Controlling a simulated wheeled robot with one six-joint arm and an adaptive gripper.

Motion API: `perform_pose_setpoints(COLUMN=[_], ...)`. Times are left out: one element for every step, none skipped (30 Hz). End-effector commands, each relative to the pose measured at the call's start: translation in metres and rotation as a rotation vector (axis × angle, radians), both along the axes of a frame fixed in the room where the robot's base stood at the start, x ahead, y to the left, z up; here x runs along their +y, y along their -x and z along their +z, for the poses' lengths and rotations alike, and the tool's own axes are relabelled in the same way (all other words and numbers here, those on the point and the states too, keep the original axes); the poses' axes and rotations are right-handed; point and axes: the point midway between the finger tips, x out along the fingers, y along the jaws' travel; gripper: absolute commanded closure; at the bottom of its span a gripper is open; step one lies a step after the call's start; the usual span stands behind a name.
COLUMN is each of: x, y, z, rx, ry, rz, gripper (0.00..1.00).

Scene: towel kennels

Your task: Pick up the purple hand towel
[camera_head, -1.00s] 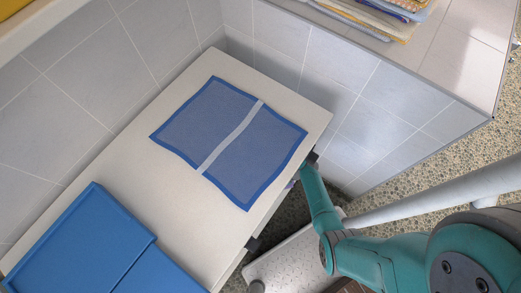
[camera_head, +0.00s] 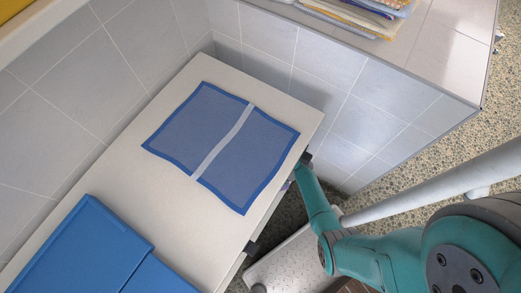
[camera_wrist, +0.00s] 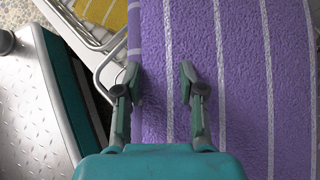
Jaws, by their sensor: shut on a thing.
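The purple hand towel (camera_wrist: 240,75), with thin white stripes, fills the middle and right of the wrist view. My gripper (camera_wrist: 159,78) reaches over it from below, one finger at the towel's left edge and the other over its face. The fingers are shut on the towel, with purple cloth showing between them. In the head view the gripper and the purple towel are hidden below the edge of the white top; only my arm shows there.
A blue towel with a pale stripe (camera_head: 219,135) lies flat on the white top (camera_head: 95,185), near a blue tray (camera_head: 75,245). Folded cloths (camera_head: 365,15) lie on a tiled ledge. The wrist view shows a yellow towel (camera_wrist: 113,14), a white wire frame (camera_wrist: 100,75) and a metal tread plate (camera_wrist: 28,110).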

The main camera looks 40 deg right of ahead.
Motion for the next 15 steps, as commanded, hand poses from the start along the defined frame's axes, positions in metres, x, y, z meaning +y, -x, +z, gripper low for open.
perform_pose_setpoints(x=[0.000, 0.000, 0.000, 0.000, 0.000, 0.000, 0.000, 0.000, 0.000, 0.000, 0.000, 0.000, 0.000, 0.000, 0.000], y=[0.000, 0.000, 0.000, 0.000, 0.000, -0.001, 0.000, 0.000, 0.000, -0.001, 0.004, 0.016, 0.022, 0.029, 0.038], z=[0.002, 0.004, 0.007, 0.009, 0.012, 0.016, 0.019, 0.023, 0.028, 0.033, 0.034, 0.032, 0.032, 0.032, 0.032], rx=[-0.002, -0.002, -0.002, -0.003, -0.003, -0.004, -0.003, -0.004, -0.004, -0.005, -0.002, 0.002, 0.002, 0.001, 0.001], ry=[0.000, 0.000, 0.000, -0.001, -0.001, 0.000, -0.001, -0.001, -0.001, -0.001, -0.001, -0.004, -0.004, -0.003, -0.003], rz=[0.000, 0.000, 0.001, 0.001, 0.001, 0.001, 0.000, 0.001, 0.001, 0.000, 0.000, -0.002, -0.003, -0.004, -0.004], gripper=[1.00, 1.00, 1.00, 1.00, 1.00, 1.00, 1.00, 1.00, 1.00, 1.00, 1.00, 1.00, 1.00, 1.00, 1.00])
